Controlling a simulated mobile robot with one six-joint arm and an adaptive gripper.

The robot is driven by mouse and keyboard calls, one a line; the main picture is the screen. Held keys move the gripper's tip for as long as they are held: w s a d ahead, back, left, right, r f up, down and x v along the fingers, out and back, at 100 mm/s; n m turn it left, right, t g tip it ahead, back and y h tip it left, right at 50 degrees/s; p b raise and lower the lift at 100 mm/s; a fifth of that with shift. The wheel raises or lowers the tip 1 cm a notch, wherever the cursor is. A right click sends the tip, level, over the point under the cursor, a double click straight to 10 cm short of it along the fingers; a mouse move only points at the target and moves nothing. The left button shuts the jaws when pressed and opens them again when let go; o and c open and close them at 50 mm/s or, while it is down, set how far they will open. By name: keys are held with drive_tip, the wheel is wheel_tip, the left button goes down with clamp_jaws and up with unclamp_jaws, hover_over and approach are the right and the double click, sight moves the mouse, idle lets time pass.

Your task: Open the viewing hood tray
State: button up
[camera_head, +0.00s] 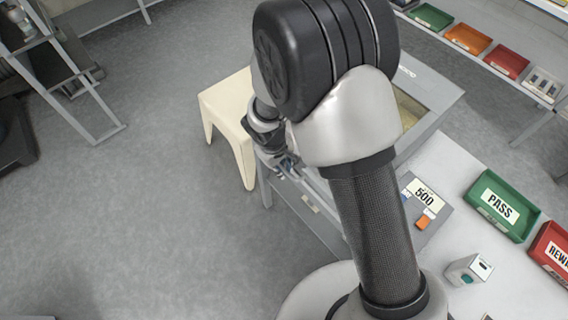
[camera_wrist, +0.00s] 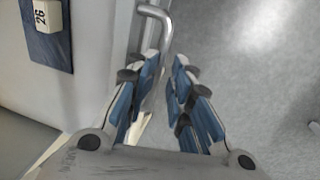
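The grey viewing hood (camera_head: 440,88) stands behind my arm in the head view, with a framed opening in its top. My gripper (camera_head: 287,165) is at its front edge, partly hidden by my arm. In the wrist view a bent metal bar handle (camera_wrist: 155,12) runs beside a pale panel and down between the fingers. My gripper (camera_wrist: 166,68) is open, with blue-padded fingers on either side of the bar and a gap visible on at least one side. Whether a finger touches the bar cannot be told. The tray itself is not clearly visible.
A cream stool (camera_head: 228,105) stands left of the hood, close to my gripper. A green PASS tray (camera_head: 500,207), a red tray (camera_head: 552,250) and a small white box (camera_head: 468,270) sit on the bench at right.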

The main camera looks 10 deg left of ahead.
drive_tip(key=shift+f, duration=0.15)
wheel_tip(320, 180, up, 20)
drive_tip(key=s+a+p, duration=0.2)
drive_tip(key=s+p, duration=0.1)
drive_tip(key=p, duration=1)
drive_tip(key=shift+p, duration=0.35)
idle(0.6)
drive_tip(key=shift+a+f, duration=0.1)
idle(0.4)
wheel_tip(320, 180, up, 12)
drive_tip(key=s+a, duration=0.1)
drive_tip(key=shift+s+a, duration=0.2)
drive_tip(key=shift+s, duration=0.15)
drive_tip(key=shift+f, duration=0.1)
